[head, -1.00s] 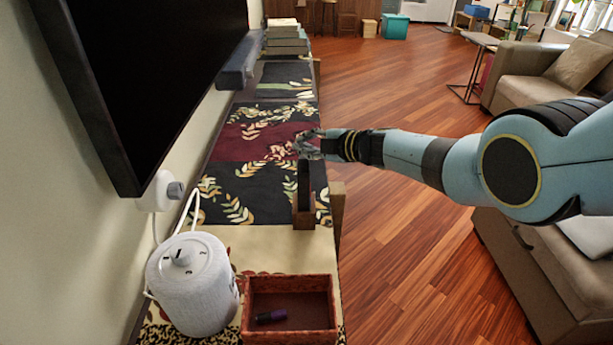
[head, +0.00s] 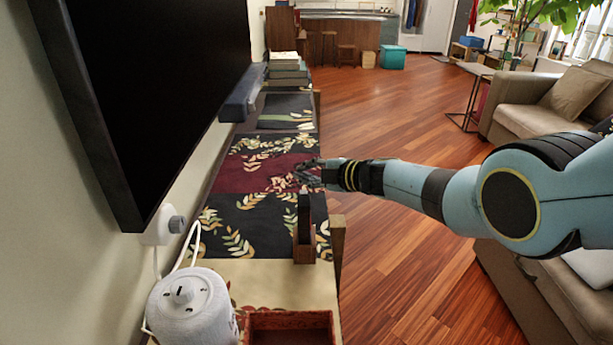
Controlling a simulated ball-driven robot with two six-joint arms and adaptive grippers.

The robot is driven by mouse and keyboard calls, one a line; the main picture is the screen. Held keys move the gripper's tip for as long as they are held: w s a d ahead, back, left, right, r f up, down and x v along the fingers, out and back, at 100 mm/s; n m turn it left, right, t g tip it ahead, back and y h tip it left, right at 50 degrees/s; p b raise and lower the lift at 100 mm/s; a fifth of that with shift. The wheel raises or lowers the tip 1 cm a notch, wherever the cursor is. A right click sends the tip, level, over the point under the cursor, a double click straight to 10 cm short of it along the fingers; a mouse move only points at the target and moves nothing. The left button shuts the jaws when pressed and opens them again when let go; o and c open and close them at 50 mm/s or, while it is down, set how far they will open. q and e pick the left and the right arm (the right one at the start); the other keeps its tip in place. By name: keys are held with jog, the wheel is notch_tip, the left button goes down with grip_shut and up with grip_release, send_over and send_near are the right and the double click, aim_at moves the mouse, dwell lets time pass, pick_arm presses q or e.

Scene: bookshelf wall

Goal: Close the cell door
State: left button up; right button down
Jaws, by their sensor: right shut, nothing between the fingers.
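A brown wooden panel (head: 338,238), which may be the cell door, stands out a little past the right side of the long low cabinet (head: 285,285). Only its upper part shows, so I cannot tell how far open it is. My right gripper (head: 303,175) is shut and empty. In the picture it overlaps the runner's dark red band, beyond the wooden panel and apart from it. My left gripper is not in view.
A dark upright piece in a wooden holder (head: 304,245) stands on the cabinet just below my right gripper. A white speaker (head: 190,305) and a red-brown tray (head: 290,320) are nearer. A television (head: 150,90) hangs at left. Floor (head: 400,255) right of the cabinet is clear.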

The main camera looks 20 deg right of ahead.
jog(key=s+d+r+p, duration=0.2)
jog(key=d+r+p, duration=0.5)
jog(key=r+p, duration=0.35)
jog(key=s+f+m+g+h+b, duration=0.15)
jog(key=s+f+b, duration=0.25)
jog(key=s+f, duration=0.7)
jog(key=s+a+f+m+h+b, duration=0.1)
jog(key=s+f+m+b, duration=0.35)
jog(key=f, duration=0.95)
jog(key=s+f+m+g+h+b, duration=0.1)
jog(key=s+f+b, duration=0.3)
jog(key=s+f, duration=0.85)
jog(key=s+d+f+m+g+h+b, duration=0.1)
jog(key=s+f+m+g+b, duration=0.1)
jog(key=s+f, duration=0.5)
jog(key=s+d+f+m+g+h+b, duration=0.1)
jog(key=s+f+m, duration=0.5)
jog(key=s, duration=1.2)
jog(key=s+d+f+m+g+h+b, duration=0.2)
jog(key=s+f, duration=0.6)
jog(key=s, duration=0.4)
jog(key=m+g+h+b, duration=0.1)
jog(key=m+g+b, duration=0.1)
jog(key=m+g, duration=0.1)
jog(key=shift+s+g, duration=0.35)
jog(key=shift+s, duration=0.05)
jog(key=shift+d, duration=0.1)
